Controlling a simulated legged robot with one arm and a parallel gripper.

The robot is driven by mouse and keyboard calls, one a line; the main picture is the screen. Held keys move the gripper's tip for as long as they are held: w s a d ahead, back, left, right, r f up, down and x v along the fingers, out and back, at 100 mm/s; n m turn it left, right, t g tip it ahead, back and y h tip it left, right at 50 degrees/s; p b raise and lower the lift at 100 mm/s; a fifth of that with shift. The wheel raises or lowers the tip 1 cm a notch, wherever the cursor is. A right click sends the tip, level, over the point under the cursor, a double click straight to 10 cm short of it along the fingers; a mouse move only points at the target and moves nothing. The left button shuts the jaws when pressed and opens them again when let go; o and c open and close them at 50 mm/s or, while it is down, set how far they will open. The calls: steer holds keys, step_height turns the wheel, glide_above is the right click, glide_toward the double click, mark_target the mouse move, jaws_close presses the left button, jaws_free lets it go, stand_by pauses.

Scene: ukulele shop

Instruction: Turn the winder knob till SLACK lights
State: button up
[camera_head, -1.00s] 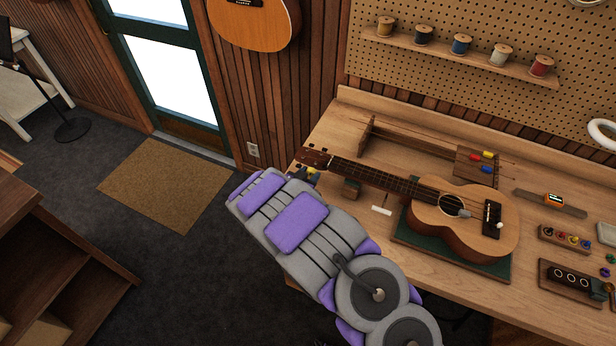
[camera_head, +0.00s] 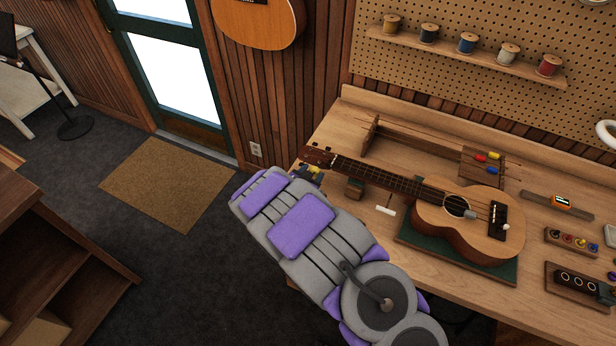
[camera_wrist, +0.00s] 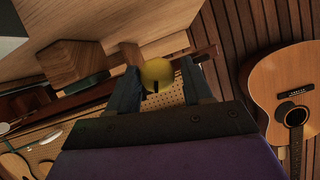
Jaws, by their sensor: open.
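A yellow round knob (camera_wrist: 157,73), which looks like the winder's, sits between the fingers of my gripper (camera_wrist: 161,82) in the wrist view. The fingers stand open on either side of it; I cannot tell whether either touches it. In the head view a small yellow part (camera_head: 316,169) shows beside the ukulele's headstock, with my arm covering most of what is around it. The ukulele (camera_head: 435,215) lies face up with its neck toward my gripper. No SLACK lettering is readable in either view.
A guitar (camera_wrist: 283,85) hangs on the wall.

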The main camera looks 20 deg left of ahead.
steer(key=v, duration=1.7)
steer(key=shift+s+a+p, duration=0.15)
steer(key=shift+s+p, duration=0.05)
steer(key=shift+p, duration=0.25)
steer(key=shift+w, duration=0.15)
steer(key=d+r+n+g+y+b, duration=0.1)
steer(key=d+r+g+y+b, duration=0.1)
steer(key=d+r+g, duration=0.3)
steer(key=d+r+n+g+y+b, duration=0.1)
steer(key=d+r+g+y+b, duration=0.2)
steer(key=d, duration=0.4)
steer(key=s+d+r+g+h+b, duration=0.1)
steer(key=s+d+r+g+h, duration=0.1)
steer(key=s+d, duration=1)
steer(key=s+d+r+g+h+b, duration=0.1)
steer(key=s+d+g, duration=0.4)
steer(key=s+d, duration=0.8)
steer(key=shift+s+d+r+n+h, duration=0.3)
steer(key=shift+s+r+n+h, duration=0.1)
steer(key=shift+r+h, duration=0.45)
steer(key=shift+w+a, duration=0.1)
